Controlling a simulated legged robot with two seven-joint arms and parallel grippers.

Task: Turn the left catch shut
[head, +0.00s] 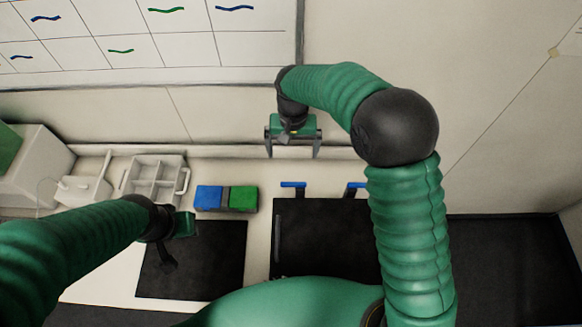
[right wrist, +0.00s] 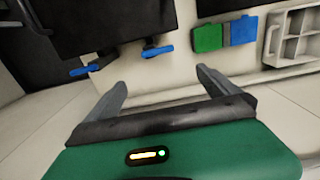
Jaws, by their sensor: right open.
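The left catch (head: 293,185) is a blue bar on a dark mount at the back edge of a black box (head: 325,240). It lies crosswise in the head view and also shows in the right wrist view (right wrist: 158,51). A second blue catch (head: 354,186) is to its right, partly behind my right arm; it also shows in the right wrist view (right wrist: 80,71). My right gripper (head: 292,153) is open and empty, apart from the left catch and above it in the head picture. My left gripper (head: 169,258) is over a dark mat (head: 222,262); its jaw opening is unclear.
Blue (head: 208,197) and green (head: 243,198) blocks sit left of the box. A white divided tray (head: 155,168) and a white container (head: 85,188) stand farther left. A wall with a marked board (head: 130,50) rises behind the counter.

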